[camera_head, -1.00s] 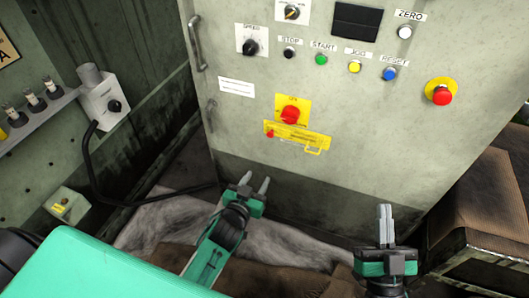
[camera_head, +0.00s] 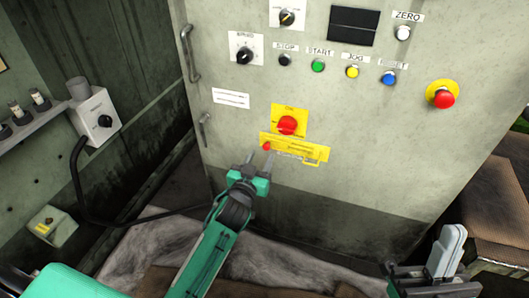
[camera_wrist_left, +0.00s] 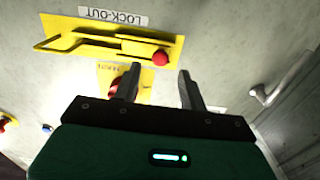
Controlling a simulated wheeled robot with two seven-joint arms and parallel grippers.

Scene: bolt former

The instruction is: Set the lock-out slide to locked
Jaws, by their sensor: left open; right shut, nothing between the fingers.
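The lock-out slide (camera_head: 297,148) is a yellow plate with a bar and a hasp-like loop, mounted low on the grey cabinet front. Its red knob (camera_head: 267,146) is at the left end in the head view. In the left wrist view the slide (camera_wrist_left: 95,42) appears upside down, with the knob (camera_wrist_left: 160,58) beyond the gap between my fingertips. My left gripper (camera_head: 258,160) is open and empty, just below the knob; contact is not visible. My right gripper (camera_head: 448,245) is shut and empty at lower right, away from the slide.
A red rotary switch (camera_head: 287,125) on a yellow plate sits just above the slide. Several buttons and an emergency stop (camera_head: 443,98) are higher up. A door handle (camera_head: 189,54) sticks out at the cabinet's left edge. A brown box stands at right.

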